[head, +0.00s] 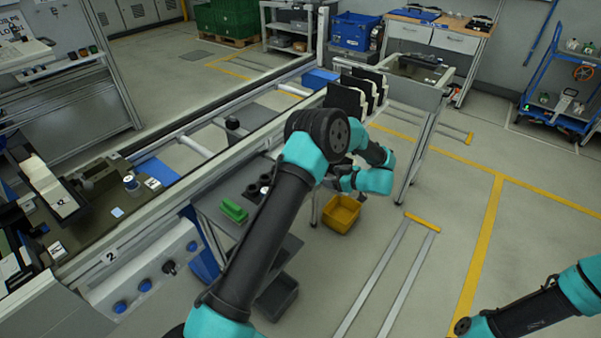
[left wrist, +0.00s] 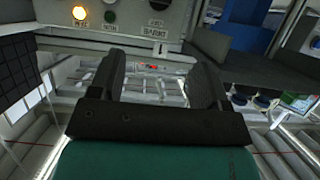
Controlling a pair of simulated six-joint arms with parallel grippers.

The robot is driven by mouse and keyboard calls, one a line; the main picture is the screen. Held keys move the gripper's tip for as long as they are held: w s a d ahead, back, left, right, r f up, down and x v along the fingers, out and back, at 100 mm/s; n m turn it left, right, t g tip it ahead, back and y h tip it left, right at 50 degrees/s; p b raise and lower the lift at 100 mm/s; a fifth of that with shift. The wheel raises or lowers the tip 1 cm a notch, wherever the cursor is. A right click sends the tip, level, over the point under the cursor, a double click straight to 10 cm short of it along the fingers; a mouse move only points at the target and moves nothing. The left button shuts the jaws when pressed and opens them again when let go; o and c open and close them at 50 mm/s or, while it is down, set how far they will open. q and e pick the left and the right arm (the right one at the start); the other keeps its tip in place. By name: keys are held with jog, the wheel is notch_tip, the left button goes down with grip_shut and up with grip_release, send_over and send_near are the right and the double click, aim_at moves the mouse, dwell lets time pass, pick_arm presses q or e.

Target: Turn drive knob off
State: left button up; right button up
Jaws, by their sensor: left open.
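In the head view a pale control panel (head: 150,275) on the line's near side carries several blue buttons and a black knob (head: 169,267). The left wrist view shows a grey panel (left wrist: 133,22) with a lit lamp (left wrist: 80,12), a green button (left wrist: 110,17) and a dark knob (left wrist: 160,4) above a small label, cut by the top edge. I cannot tell whether both views show one panel. My left gripper (left wrist: 156,80) is open and empty, its fingers below that panel and apart from the knob. In the head view my left arm mostly hides it. My right gripper is out of view.
A green block (head: 233,211) and dark round parts lie on a shelf beside my left arm. A yellow bin (head: 341,213) and a grey bin (head: 277,297) stand lower. Black upright plates (head: 352,92) stand beyond the arm. Open floor lies to the right.

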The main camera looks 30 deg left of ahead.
pick_arm(q)
jog(key=x, duration=1.7)
jog(key=shift+d, duration=0.1)
jog(key=shift+c, duration=0.3)
jog(key=c, duration=0.9)
jog(key=shift+o, duration=0.2)
jog(key=shift+s+f+n+t+y, duration=0.3)
jog(key=shift+n+t, duration=0.9)
jog(key=shift+n, duration=1.05)
jog(key=shift+s+f+n+t+y, duration=0.15)
jog(key=shift+n+t+y, duration=0.3)
jog(key=shift+n+t, duration=1.25)
jog(key=shift+s+f+n+t+y, duration=0.3)
jog(key=shift+n+t, duration=0.4)
jog(key=shift+n, duration=2.05)
jog(key=shift+w, duration=0.1)
